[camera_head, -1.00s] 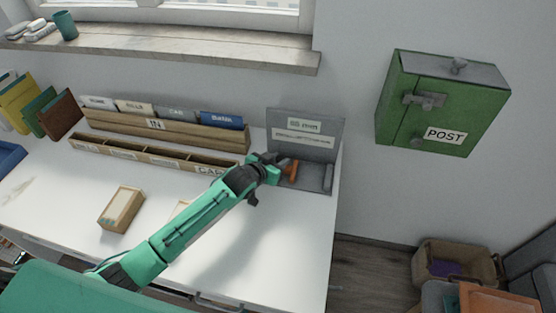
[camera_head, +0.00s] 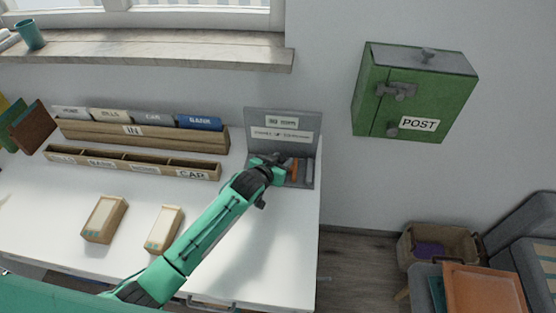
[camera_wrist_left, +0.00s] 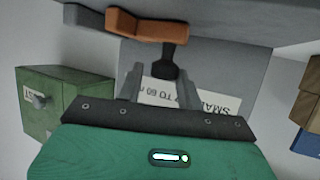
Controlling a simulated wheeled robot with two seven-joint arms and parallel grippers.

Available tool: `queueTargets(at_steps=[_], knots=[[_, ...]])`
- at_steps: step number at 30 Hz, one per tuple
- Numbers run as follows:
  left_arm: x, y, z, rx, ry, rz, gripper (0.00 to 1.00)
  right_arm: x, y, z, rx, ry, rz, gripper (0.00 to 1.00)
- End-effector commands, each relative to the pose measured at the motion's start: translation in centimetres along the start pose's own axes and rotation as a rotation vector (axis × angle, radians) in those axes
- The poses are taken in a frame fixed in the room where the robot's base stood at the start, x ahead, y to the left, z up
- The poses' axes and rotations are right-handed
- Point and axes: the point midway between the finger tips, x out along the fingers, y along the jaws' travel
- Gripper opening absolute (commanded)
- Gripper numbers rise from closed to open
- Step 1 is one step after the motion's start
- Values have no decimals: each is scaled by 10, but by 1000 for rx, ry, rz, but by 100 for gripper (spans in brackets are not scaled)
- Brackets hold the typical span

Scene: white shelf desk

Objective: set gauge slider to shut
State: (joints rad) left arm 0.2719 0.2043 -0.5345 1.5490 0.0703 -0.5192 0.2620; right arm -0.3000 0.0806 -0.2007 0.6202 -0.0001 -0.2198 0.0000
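The grey gauge (camera_head: 283,122) stands at the right end of the white desk, with labels on its back panel. Its orange slider (camera_head: 294,168) is near the right end of the gauge's base, close beside a grey end block (camera_head: 309,172). I cannot tell whether they touch. My left gripper (camera_head: 270,160) is at the gauge, just left of the orange slider. In the left wrist view, my gripper's fingers (camera_wrist_left: 161,75) are apart, with a dark knob (camera_wrist_left: 170,62) at the orange slider (camera_wrist_left: 148,27) between or just beyond their tips. My right gripper is out of view.
A wooden IN rack (camera_head: 145,137) and a low divided tray (camera_head: 130,164) stand left of the gauge. Two small boxes (camera_head: 105,220) (camera_head: 164,229) lie on the desk left of my arm. A green POST box (camera_head: 415,92) hangs on the wall at right.

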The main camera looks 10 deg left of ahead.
Motion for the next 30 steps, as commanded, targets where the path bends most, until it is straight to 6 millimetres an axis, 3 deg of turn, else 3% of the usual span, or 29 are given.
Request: queueTargets(at_steps=[14, 20, 30], knots=[[-7, -1, 0, 1, 0, -2, 50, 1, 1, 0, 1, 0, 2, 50], [-34, -1, 2, 1, -1, -1, 50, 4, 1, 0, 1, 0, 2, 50], [-98, 0, 2, 1, -1, -1, 50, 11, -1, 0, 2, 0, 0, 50]])
